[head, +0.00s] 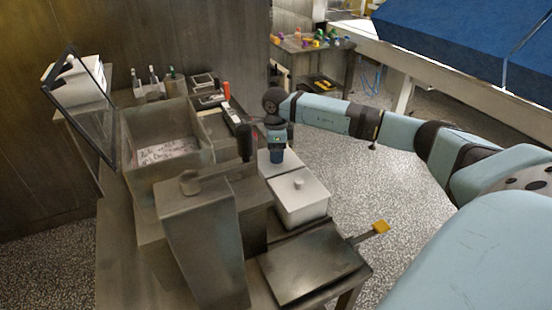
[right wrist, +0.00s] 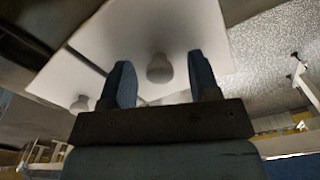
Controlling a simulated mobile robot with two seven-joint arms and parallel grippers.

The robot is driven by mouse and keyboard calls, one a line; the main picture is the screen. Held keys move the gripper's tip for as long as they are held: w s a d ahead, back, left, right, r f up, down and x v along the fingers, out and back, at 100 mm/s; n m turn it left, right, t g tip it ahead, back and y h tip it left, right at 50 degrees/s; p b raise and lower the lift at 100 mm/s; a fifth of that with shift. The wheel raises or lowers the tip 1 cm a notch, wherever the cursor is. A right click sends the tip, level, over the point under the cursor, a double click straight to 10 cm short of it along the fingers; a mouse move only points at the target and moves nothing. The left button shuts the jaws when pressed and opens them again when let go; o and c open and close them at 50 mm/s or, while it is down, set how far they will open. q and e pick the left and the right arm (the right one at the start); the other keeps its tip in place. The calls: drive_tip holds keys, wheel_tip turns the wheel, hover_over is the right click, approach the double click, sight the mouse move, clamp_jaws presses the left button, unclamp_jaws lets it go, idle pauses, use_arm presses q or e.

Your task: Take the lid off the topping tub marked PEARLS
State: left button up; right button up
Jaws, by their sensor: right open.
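Two white lidded tubs stand side by side at the right of the bench. The nearer tub (head: 300,207) shows a round lid knob in the head view. The farther tub (head: 268,167) is partly hidden under my right gripper (head: 277,160). I can read no PEARLS marking on either. In the right wrist view, my right gripper (right wrist: 160,85) is open and points at a white lid (right wrist: 120,32). Its lid knob (right wrist: 159,68) appears between the two fingers, not gripped. A second lid (right wrist: 64,78) with its knob (right wrist: 80,104) shows at the left. My left gripper is not in view.
A tall grey metal housing (head: 203,240) stands left of the tubs. A dark flat plate (head: 310,262) lies in front of them, with a yellow-ended handle (head: 380,227) at its right. An open metal basin (head: 165,125) is behind left. Speckled floor (head: 355,180) is clear on the right.

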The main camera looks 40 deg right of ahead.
drive_tip(key=c, duration=1)
drive_tip(key=shift+r, duration=0.1)
drive_tip(key=shift+r, duration=0.1)
